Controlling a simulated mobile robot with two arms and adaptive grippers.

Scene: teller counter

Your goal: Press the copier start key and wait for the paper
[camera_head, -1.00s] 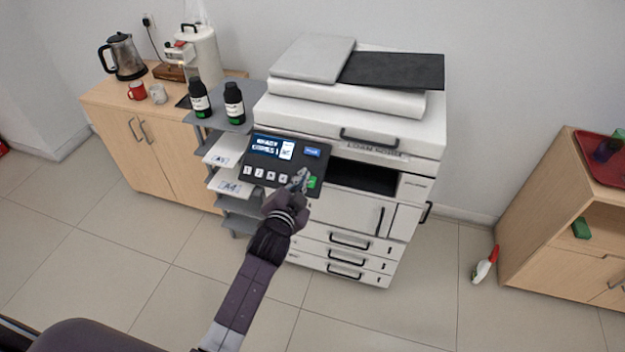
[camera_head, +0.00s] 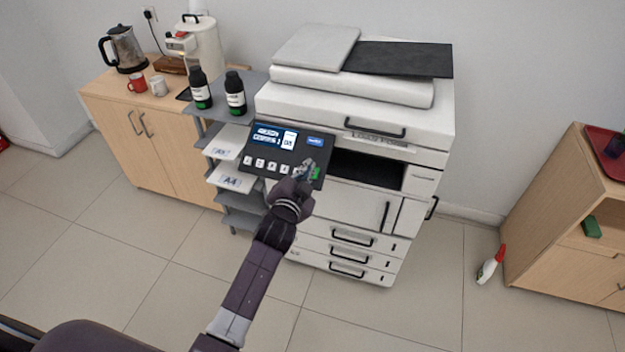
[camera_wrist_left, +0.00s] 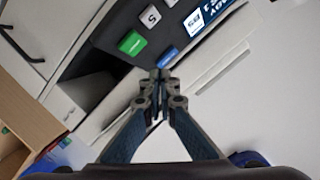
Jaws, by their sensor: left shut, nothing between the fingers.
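The white copier (camera_head: 340,115) stands against the wall, with its dark control panel (camera_head: 262,158) tilted at its front left. The green start key (camera_head: 315,173) is at the panel's lower right, partly covered by my left gripper (camera_head: 308,166). In the left wrist view the green key (camera_wrist_left: 132,43) shows clear of the fingertips, up and left of them, and the shut left gripper (camera_wrist_left: 158,76) is empty. A blue key (camera_wrist_left: 168,55) is close to the tips. Whether the tips touch the panel I cannot tell. The output slot (camera_head: 366,170) looks dark and empty. My right gripper is out of view.
A grey rack (camera_head: 240,200) with A3 and A4 paper and two dark bottles (camera_head: 235,94) stands left of the copier. A wooden cabinet (camera_head: 165,130) holds a kettle (camera_head: 124,50) and mugs. A spray bottle (camera_head: 490,266) is on the floor at right.

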